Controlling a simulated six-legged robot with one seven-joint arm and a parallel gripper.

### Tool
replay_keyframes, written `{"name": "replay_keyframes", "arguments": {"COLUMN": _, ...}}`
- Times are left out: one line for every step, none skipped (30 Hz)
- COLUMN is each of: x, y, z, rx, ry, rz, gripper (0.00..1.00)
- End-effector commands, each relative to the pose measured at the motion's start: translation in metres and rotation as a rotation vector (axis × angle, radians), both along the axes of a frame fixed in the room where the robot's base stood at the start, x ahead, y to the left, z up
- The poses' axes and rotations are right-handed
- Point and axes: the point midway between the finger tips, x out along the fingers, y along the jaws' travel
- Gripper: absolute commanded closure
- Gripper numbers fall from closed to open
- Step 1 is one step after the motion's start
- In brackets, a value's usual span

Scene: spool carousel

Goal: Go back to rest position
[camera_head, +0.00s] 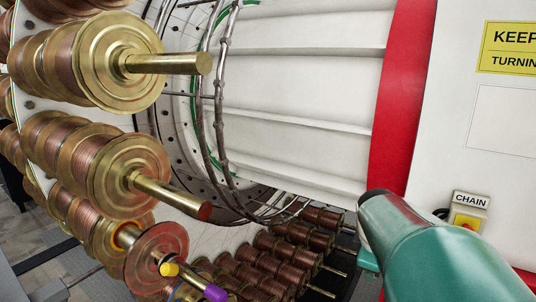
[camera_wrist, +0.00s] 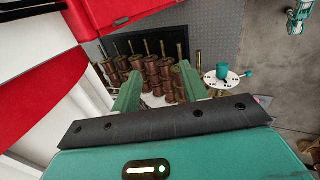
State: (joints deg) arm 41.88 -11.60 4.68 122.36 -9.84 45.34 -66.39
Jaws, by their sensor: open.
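My gripper (camera_wrist: 157,80) shows in the wrist view as two green fingers standing well apart, with nothing between them. Rows of copper spools (camera_wrist: 150,70) lie beyond the fingers, and I see no contact with them. In the head view, a teal part of my arm fills the lower right corner, in front of the white panel (camera_head: 475,140). The fingers cannot be made out clearly there.
Large copper spools on brass rods (camera_head: 125,62) fill the left of the head view. A white drum (camera_head: 300,90) with a red band (camera_head: 402,90) is behind. A CHAIN button box (camera_head: 467,212) is close to my arm. Open floor (camera_wrist: 270,75) lies at right in the wrist view.

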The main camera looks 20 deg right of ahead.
Motion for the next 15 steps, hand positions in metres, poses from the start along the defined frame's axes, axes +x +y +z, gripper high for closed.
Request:
{"name": "replay_keyframes", "arguments": {"x": 0.004, "y": 0.030, "z": 0.006, "rx": 0.023, "ry": -0.042, "rz": -0.021, "gripper": 0.56}}
{"name": "replay_keyframes", "arguments": {"x": 0.005, "y": 0.046, "z": 0.008, "rx": 0.041, "ry": -0.068, "rz": -0.043, "gripper": 0.56}}
{"name": "replay_keyframes", "arguments": {"x": 0.006, "y": 0.067, "z": 0.010, "rx": 0.069, "ry": -0.101, "rz": -0.073, "gripper": 0.56}}
{"name": "replay_keyframes", "arguments": {"x": 0.005, "y": 0.083, "z": 0.011, "rx": 0.091, "ry": -0.126, "rz": -0.095, "gripper": 0.56}}
{"name": "replay_keyframes", "arguments": {"x": 0.004, "y": 0.098, "z": 0.012, "rx": 0.113, "ry": -0.149, "rz": -0.118, "gripper": 0.56}}
{"name": "replay_keyframes", "arguments": {"x": 0.002, "y": 0.118, "z": 0.013, "rx": 0.147, "ry": -0.177, "rz": -0.148, "gripper": 0.56}}
{"name": "replay_keyframes", "arguments": {"x": 0.000, "y": 0.133, "z": 0.014, "rx": 0.173, "ry": -0.198, "rz": -0.170, "gripper": 0.56}}
{"name": "replay_keyframes", "arguments": {"x": -0.003, "y": 0.147, "z": 0.014, "rx": 0.199, "ry": -0.219, "rz": -0.193, "gripper": 0.56}}
{"name": "replay_keyframes", "arguments": {"x": -0.008, "y": 0.166, "z": 0.014, "rx": 0.236, "ry": -0.243, "rz": -0.222, "gripper": 0.56}}
{"name": "replay_keyframes", "arguments": {"x": -0.012, "y": 0.179, "z": 0.015, "rx": 0.267, "ry": -0.260, "rz": -0.245, "gripper": 0.56}}
{"name": "replay_keyframes", "arguments": {"x": -0.017, "y": 0.192, "z": 0.014, "rx": 0.297, "ry": -0.274, "rz": -0.268, "gripper": 0.56}}
{"name": "replay_keyframes", "arguments": {"x": -0.023, "y": 0.209, "z": 0.013, "rx": 0.337, "ry": -0.292, "rz": -0.296, "gripper": 0.56}}
{"name": "replay_keyframes", "arguments": {"x": -0.028, "y": 0.221, "z": 0.012, "rx": 0.368, "ry": -0.304, "rz": -0.319, "gripper": 0.56}}
{"name": "replay_keyframes", "arguments": {"x": -0.033, "y": 0.232, "z": 0.011, "rx": 0.399, "ry": -0.313, "rz": -0.341, "gripper": 0.56}}
{"name": "replay_keyframes", "arguments": {"x": -0.040, "y": 0.244, "z": 0.009, "rx": 0.436, "ry": -0.323, "rz": -0.368, "gripper": 0.56}}
